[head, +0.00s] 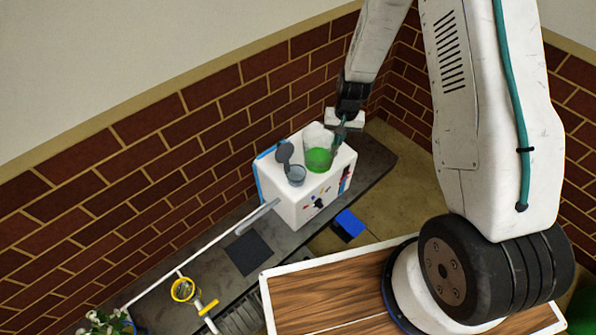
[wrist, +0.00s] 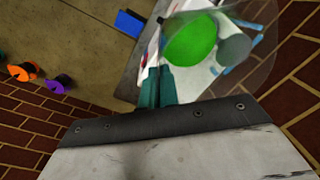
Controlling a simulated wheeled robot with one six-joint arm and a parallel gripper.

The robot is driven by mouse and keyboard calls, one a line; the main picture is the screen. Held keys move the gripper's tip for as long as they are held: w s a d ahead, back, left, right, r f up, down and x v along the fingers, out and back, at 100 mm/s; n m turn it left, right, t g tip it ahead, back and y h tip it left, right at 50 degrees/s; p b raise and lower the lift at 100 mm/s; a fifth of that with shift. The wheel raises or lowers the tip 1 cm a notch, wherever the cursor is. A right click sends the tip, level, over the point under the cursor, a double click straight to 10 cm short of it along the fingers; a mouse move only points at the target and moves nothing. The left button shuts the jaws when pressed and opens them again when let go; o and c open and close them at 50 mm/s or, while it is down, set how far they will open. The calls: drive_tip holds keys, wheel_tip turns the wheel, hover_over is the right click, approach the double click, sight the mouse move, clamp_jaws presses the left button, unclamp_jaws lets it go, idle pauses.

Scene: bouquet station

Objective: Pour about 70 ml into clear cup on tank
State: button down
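My gripper (head: 341,139) is above the right part of the white tank (head: 314,196), its teal fingers at the side of a clear vessel (head: 317,133) holding bright green liquid (head: 318,159). It appears shut on the vessel's side; the grip itself is partly hidden. In the wrist view the green liquid (wrist: 190,40) shows inside the clear wall, beside a teal finger (wrist: 158,88). A small clear, bluish-grey cup (head: 297,175) sits on the tank top, left of the vessel. I cannot see liquid falling into it.
A grey round lid (head: 284,152) stands up behind the cup. A blue block (head: 350,222) lies in front of the tank. A dark square mat (head: 248,253) and a yellow ring (head: 183,289) are further left. Brick walls stand close behind the tank.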

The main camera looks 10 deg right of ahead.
drive_tip(key=s+d+f+m, duration=0.1)
drive_tip(key=d+f+m, duration=0.2)
drive_tip(key=f+m, duration=0.2)
drive_tip(key=s+d+f+m, duration=0.1)
drive_tip(key=d+f+m, duration=0.2)
drive_tip(key=f, duration=0.6)
drive_tip(key=shift+d+f+m+t+h, duration=0.15)
drive_tip(key=shift+f+m+t+h, duration=0.2)
drive_tip(key=shift+m, duration=0.65)
